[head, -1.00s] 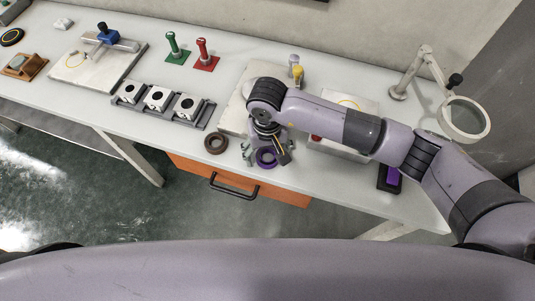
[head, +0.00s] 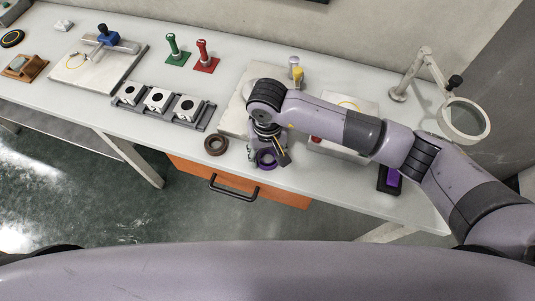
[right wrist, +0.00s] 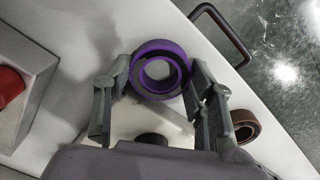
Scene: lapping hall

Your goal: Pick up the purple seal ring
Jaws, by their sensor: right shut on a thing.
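The purple seal ring (head: 266,159) is at the front edge of the bench, under my right gripper (head: 265,157). In the right wrist view the purple ring (right wrist: 180,84) sits between the two fingers of my right gripper (right wrist: 158,76), which is shut on it. Whether the ring is clear of the bench top I cannot tell. My left gripper is not in view.
A brown ring (head: 216,143) lies just left of the purple one and also shows in the right wrist view (right wrist: 245,125). A grey rack (head: 163,105) with white blocks stands further left. An orange drawer (head: 290,194) with a dark handle is below. A magnifier lamp (head: 464,119) stands at the right.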

